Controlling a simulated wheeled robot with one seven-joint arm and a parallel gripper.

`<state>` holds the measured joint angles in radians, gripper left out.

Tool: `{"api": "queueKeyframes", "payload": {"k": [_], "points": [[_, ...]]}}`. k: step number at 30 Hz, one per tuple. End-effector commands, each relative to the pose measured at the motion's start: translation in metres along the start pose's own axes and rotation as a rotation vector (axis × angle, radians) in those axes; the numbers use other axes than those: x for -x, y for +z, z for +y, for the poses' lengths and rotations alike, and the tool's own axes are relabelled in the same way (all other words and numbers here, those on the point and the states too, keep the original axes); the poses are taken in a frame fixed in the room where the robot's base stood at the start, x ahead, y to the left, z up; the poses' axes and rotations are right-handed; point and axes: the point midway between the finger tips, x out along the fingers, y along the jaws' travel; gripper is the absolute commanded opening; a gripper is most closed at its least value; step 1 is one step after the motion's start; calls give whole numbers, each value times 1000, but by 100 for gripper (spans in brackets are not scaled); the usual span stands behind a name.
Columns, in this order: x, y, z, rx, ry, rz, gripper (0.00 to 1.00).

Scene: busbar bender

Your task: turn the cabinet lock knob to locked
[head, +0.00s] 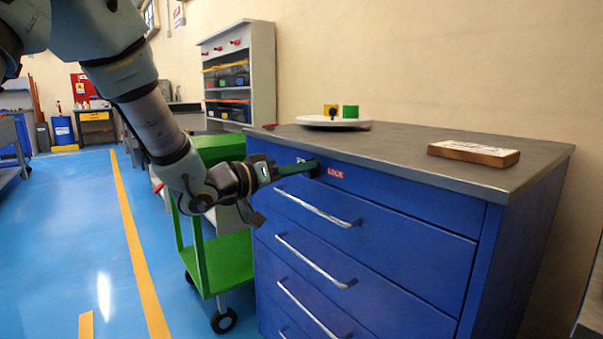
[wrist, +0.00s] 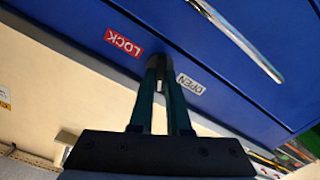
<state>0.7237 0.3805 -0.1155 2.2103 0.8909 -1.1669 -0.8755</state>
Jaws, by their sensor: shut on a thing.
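The blue cabinet (head: 400,195) has a lock knob at the top of its front, between a white OPEN label (wrist: 190,84) and a red LOCK label (head: 335,173). The LOCK label also shows in the wrist view (wrist: 124,43). My gripper (head: 311,168) reaches the cabinet front from the left, and its fingertips are at the knob's place. In the wrist view my gripper (wrist: 164,64) has its two dark green fingers close together, shut on the knob between the two labels. The fingers hide most of the knob, so I cannot tell its exact angle.
Long silver drawer handles (head: 316,208) stick out below my gripper. A green cart (head: 228,262) stands left of the cabinet. On the grey cabinet top are a white round plate (head: 333,122) with yellow and green blocks, and a wooden-edged block (head: 474,153). Blue floor is clear at left.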

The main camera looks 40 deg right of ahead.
Motion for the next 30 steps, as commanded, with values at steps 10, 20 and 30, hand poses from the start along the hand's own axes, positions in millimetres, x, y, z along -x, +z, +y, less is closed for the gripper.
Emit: {"api": "queueKeyframes", "payload": {"k": [10,20,30], "points": [[0,3,0,-332,-1,2,0],[0,5,1,-647,-1,1,0],[0,6,3,-959,-1,1,0]]}}
